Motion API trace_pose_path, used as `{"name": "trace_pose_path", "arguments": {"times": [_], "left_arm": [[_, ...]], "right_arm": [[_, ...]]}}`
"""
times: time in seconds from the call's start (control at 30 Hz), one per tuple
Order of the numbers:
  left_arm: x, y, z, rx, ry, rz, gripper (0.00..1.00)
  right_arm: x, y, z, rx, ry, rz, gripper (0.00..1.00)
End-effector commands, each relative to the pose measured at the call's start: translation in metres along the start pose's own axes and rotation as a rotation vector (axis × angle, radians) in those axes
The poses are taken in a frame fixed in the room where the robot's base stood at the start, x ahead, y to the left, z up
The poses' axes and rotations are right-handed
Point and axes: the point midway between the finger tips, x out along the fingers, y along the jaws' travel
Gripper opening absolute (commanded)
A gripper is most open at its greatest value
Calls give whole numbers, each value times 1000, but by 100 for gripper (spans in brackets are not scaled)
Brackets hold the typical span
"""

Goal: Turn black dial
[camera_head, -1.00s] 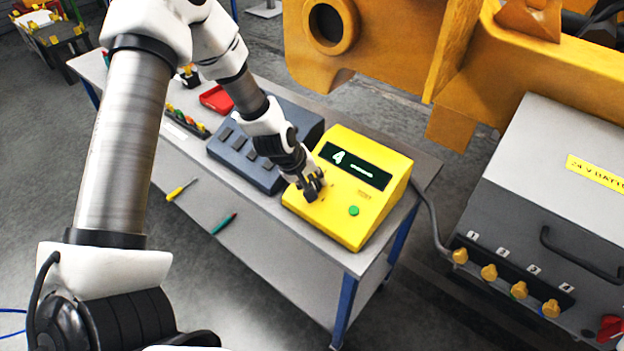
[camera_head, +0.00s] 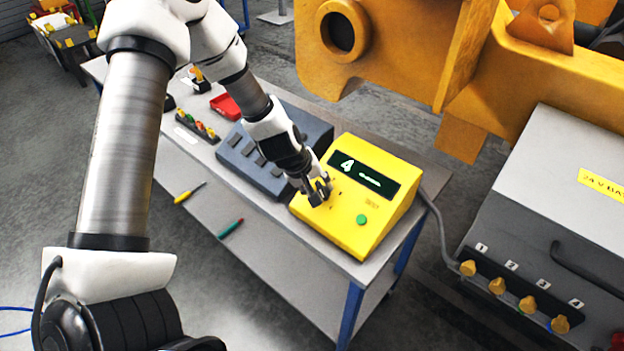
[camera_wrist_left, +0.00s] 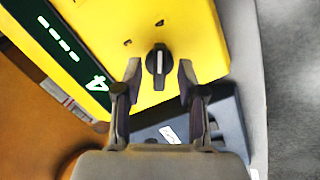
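The black dial (camera_wrist_left: 158,62) sits on the face of the yellow box (camera_head: 352,238), with a light pointer line along its grip. It shows in the left wrist view between the two fingertips of my left gripper (camera_wrist_left: 159,75). The fingers are open, one on each side of the dial, with a visible gap on both sides. In the head view my left gripper (camera_head: 318,192) is over the lower left of the box face and hides the dial. The box display (camera_head: 363,173) reads 4. My right gripper is not in view.
A green button (camera_head: 362,219) is on the box, right of my gripper. A dark grey box with switches (camera_head: 255,160) stands close on the left. Screwdrivers (camera_head: 231,228) lie at the table's front. A grey cabinet with yellow knobs (camera_head: 497,286) is at the right.

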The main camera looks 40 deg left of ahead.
Motion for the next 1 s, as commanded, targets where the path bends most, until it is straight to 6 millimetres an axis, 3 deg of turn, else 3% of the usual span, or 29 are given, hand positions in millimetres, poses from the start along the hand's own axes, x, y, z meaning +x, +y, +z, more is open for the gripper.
{"name": "trace_pose_path", "arguments": {"times": [0.5,1.0], "left_arm": [[-49,0,0,-3,-1,2,40],[-53,0,1,1,-4,-1,40]], "right_arm": [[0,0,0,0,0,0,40],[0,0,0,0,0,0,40]]}}
